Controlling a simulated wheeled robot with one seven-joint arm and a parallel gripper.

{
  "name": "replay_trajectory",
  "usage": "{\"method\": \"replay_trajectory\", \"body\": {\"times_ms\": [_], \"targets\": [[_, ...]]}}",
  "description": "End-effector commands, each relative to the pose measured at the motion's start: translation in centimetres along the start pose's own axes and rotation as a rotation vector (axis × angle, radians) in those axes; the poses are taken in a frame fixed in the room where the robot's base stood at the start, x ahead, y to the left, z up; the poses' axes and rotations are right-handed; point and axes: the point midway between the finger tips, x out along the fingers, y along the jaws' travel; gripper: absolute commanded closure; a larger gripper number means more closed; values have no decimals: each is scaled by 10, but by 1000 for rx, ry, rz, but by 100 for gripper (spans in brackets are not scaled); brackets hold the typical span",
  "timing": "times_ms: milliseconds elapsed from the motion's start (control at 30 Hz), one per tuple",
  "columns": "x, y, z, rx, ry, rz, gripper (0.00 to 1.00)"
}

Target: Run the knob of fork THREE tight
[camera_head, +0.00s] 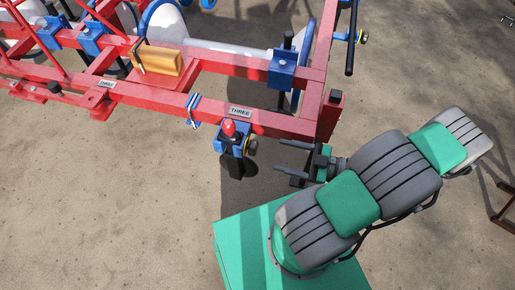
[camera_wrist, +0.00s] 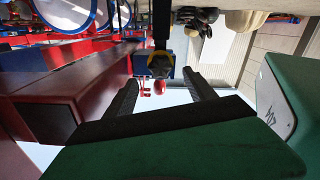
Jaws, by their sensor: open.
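The sign THREE (camera_head: 239,111) is on the front red beam. Below it hangs a blue fork clamp (camera_head: 229,138) with a red ball (camera_head: 229,127) on top. Its dark knob with a yellow ring (camera_head: 252,147) sticks out on the right side. My gripper (camera_head: 279,156) is open and empty, just right of the knob, its fingers pointing left at it. In the wrist view the knob (camera_wrist: 160,65) shows end-on beyond and between the fingertips (camera_wrist: 160,78), with a gap to each. The red ball (camera_wrist: 159,87) shows beside it.
The red frame (camera_head: 285,123) runs close above my gripper, its corner post (camera_head: 331,112) near my wrist. Bare ground (camera_head: 110,210) lies in front.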

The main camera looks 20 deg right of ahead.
Motion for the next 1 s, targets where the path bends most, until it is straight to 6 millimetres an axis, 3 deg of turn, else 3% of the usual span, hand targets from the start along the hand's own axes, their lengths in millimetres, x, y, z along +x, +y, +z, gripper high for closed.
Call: {"method": "replay_trajectory", "body": {"times_ms": [467, 767, 1000], "targets": [[73, 0, -1, -9, 6, 1, 36], [77, 1, -2, -8, 3, 5, 36], [77, 1, -1, -8, 3, 5, 56]]}}
